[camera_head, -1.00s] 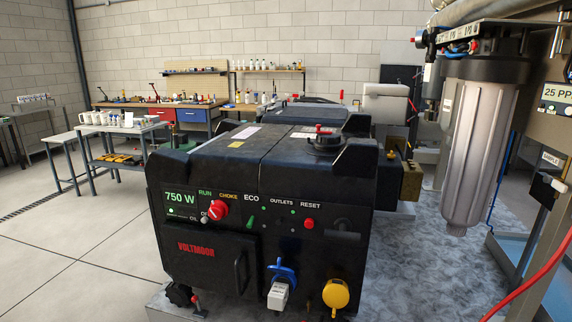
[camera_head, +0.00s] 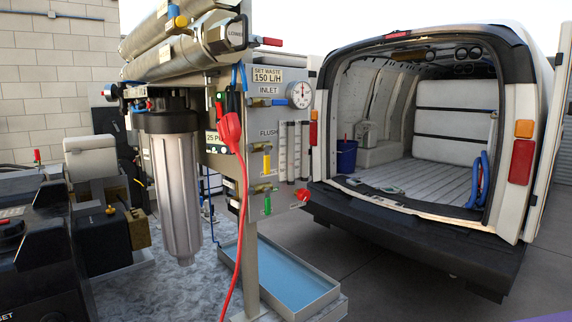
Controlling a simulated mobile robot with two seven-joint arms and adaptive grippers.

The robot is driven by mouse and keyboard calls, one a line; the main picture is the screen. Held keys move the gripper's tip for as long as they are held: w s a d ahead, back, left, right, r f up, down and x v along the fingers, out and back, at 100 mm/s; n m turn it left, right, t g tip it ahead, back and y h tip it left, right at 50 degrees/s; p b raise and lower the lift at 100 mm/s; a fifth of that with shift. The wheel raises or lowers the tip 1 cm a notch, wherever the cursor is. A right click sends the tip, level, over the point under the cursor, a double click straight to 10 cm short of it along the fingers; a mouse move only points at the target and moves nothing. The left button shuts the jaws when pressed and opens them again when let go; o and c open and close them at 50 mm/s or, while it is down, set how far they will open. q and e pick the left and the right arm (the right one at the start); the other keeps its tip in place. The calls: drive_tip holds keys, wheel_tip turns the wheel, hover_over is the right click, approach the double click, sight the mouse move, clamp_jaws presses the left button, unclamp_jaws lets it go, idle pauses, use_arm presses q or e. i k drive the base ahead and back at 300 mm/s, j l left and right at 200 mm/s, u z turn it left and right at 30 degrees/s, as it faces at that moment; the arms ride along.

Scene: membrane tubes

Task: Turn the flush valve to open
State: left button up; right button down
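The membrane unit's grey panel (camera_head: 283,140) stands upright in the middle of the view. A "FLUSH" label (camera_head: 268,133) is on it, and just below it the flush valve's yellow handle (camera_head: 267,163) hangs vertically. Above, a valve with a blue lever (camera_head: 279,102) sits under the "INLET" label (camera_head: 268,90). Below, a green handle (camera_head: 267,204) hangs vertically, with a red handle (camera_head: 303,195) beside it. Neither of my grippers is in view.
A grey filter housing (camera_head: 177,190) and a black generator (camera_head: 40,240) stand left. A blue-floored tray (camera_head: 290,275) lies below. An open van (camera_head: 430,190) stands right, with clear floor before it.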

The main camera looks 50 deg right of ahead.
sight(266, 148)
drive_tip(key=z, duration=1.45)
